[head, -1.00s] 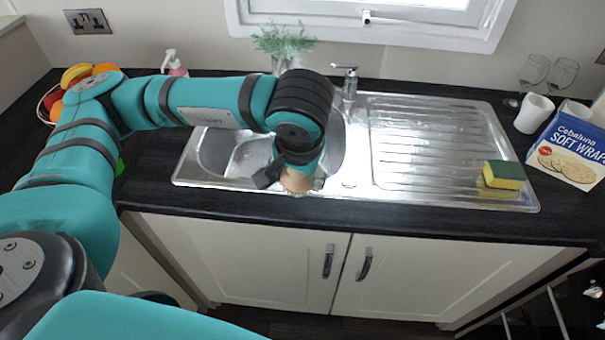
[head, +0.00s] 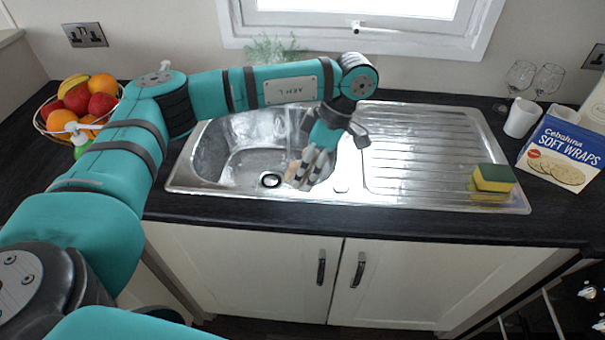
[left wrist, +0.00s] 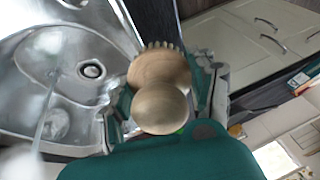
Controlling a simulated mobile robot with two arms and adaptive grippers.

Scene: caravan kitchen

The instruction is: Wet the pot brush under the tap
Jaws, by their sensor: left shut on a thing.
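My left gripper (head: 304,172) is shut on the pot brush (head: 291,172), over the right part of the sink bowl (head: 212,160). In the left wrist view the brush (left wrist: 160,72) shows its round wooden knob and wider wooden head, with a fringe of bristles at the far edge. The fingers of my left gripper (left wrist: 163,92) stand on both sides of it. A thin water stream (left wrist: 46,112) falls into the bowl left of the brush, apart from it in that view. The tap is hidden behind my left arm in the head view. My right gripper is not in view.
The ribbed drainer (head: 425,150) lies right of the bowl, with a sponge (head: 493,178) at its front right. A soft wraps box (head: 562,150), a white mug (head: 521,119) and glasses (head: 520,75) stand further right. A fruit bowl (head: 42,128) is at left. The window ledge is behind.

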